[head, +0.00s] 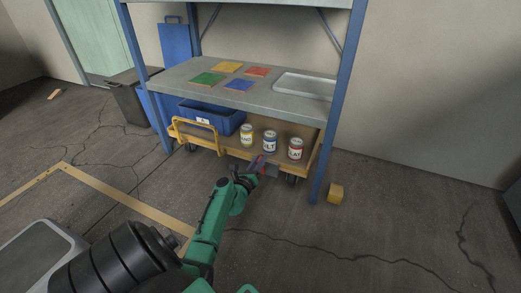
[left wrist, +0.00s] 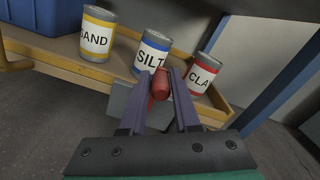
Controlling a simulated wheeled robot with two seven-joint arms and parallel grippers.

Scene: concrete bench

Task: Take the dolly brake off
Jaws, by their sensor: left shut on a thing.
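The dolly (head: 316,162) is a low yellow cart with a wooden deck, under the bench shelf. Its deck edge also shows in the left wrist view (left wrist: 62,62). My left gripper (head: 262,165) is at the dolly's front edge, below the cans. In the left wrist view its fingers (left wrist: 160,92) are shut on a red lever (left wrist: 159,83), which I take for the brake lever. A grey block shows behind the fingers; how the lever joins the dolly is hidden. My right gripper is not in view.
The dolly carries SAND (head: 247,136), SILT (head: 270,142) and CLAY (head: 295,150) cans and a blue crate (head: 228,118). Floor in front is clear.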

